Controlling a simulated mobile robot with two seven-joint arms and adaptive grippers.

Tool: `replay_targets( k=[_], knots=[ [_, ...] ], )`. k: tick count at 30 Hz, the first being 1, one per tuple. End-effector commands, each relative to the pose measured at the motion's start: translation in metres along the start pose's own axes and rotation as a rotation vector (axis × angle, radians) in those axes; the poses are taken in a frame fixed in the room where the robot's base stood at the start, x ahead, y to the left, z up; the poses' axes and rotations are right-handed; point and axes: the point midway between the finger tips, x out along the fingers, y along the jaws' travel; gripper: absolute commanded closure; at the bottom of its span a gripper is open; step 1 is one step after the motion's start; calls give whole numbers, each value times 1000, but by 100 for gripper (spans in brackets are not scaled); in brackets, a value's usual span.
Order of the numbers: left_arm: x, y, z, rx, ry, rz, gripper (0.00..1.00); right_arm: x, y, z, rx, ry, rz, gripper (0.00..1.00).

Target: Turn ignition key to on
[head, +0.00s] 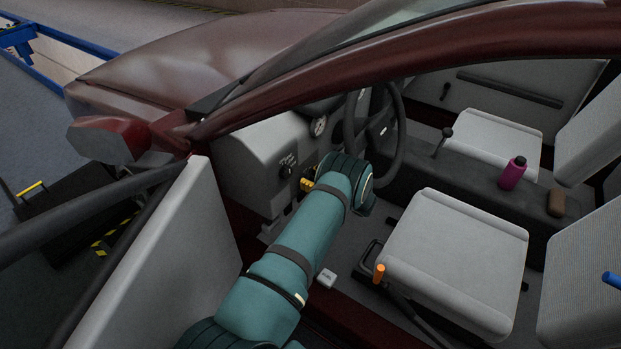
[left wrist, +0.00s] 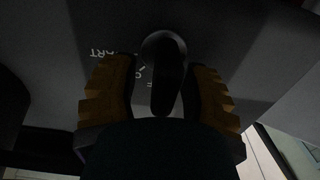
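The ignition key (head: 287,170) is a small black knob on the grey dash panel, left of the steering wheel, with white lettering around it. In the left wrist view the dark rounded key (left wrist: 164,62) stands near the middle, with part of the lettering to its left. My left gripper (head: 307,185) has yellow fingertips just right of and below the key in the head view. In the wrist view the left gripper (left wrist: 163,98) is open, one finger on each side of the key, with dark gaps between. Contact is too dim to tell. My right gripper is not in view.
My left arm reaches in through the open door (head: 160,270). The steering wheel (head: 385,130) is close to the right of my wrist. The driver's seat (head: 455,250) and an orange-tipped lever (head: 379,272) lie to the lower right. A magenta bottle (head: 512,174) stands on the console.

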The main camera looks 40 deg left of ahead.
Motion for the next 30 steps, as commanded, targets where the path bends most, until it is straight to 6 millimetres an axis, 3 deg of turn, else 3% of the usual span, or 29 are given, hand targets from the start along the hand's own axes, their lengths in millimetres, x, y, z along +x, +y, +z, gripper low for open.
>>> replay_targets(
  k=[1, 4, 19, 30],
  knots=[
    [0, 0, 0, 0, 0, 0, 66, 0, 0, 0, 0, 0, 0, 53],
    [0, 0, 0, 0, 0, 0, 100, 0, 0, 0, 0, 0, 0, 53],
    [0, 1, 0, 40, 0, 0, 100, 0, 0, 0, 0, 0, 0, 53],
    [0, 5, 2, 285, -1, 0, 100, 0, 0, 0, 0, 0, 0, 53]
  ],
)
